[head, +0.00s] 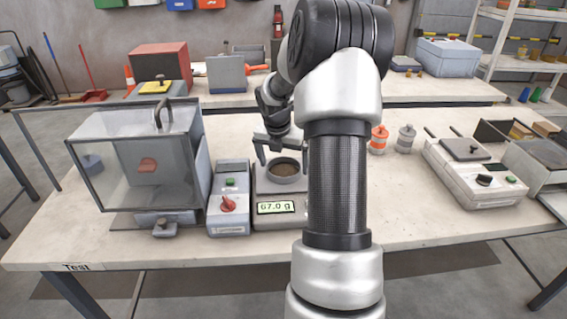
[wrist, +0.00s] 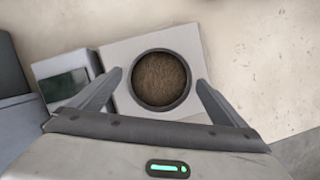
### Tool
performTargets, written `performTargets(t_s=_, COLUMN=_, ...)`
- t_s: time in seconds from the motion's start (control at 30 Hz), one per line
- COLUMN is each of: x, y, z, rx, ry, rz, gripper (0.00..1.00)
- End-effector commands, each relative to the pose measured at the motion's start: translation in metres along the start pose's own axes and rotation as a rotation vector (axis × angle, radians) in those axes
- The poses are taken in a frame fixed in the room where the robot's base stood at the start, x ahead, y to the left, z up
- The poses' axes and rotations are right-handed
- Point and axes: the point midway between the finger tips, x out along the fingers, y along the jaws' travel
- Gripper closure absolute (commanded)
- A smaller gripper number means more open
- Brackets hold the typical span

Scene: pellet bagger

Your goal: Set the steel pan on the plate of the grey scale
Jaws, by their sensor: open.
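The steel pan (head: 284,171) is round and holds brown pellets. It sits on the plate of the grey scale (head: 262,187), whose display reads 67.0 g. Nothing is held.
A clear-walled box (head: 140,160) with a handle stands left on the table. A grey unit with a red knob (head: 228,203) is close beside the scale. Orange and grey canisters (head: 378,139) and a flat white device (head: 470,172) stand to the right. The front right table is clear.

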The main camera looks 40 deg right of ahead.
Motion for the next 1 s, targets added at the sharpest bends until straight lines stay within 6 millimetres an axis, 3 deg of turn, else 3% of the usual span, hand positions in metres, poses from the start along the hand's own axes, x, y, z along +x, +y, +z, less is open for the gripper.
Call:
performTargets(t_s=0.17, x=-0.024, y=0.000, z=0.002, rx=0.000, ry=-0.003, rz=0.001, gripper=0.04)
performTargets(t_s=0.4, x=-0.077, y=0.000, z=0.002, rx=0.002, ry=-0.004, rz=0.001, gripper=0.04)
performTargets(t_s=0.6, x=-0.109, y=0.000, z=0.001, rx=0.001, ry=-0.002, rz=0.001, gripper=0.04)
performTargets(t_s=0.73, x=-0.119, y=0.000, z=0.001, rx=0.000, ry=-0.002, rz=0.000, gripper=0.04)
performTargets(t_s=1.0, x=-0.121, y=0.000, z=0.000, rx=0.000, ry=0.000, rz=0.000, gripper=0.04)
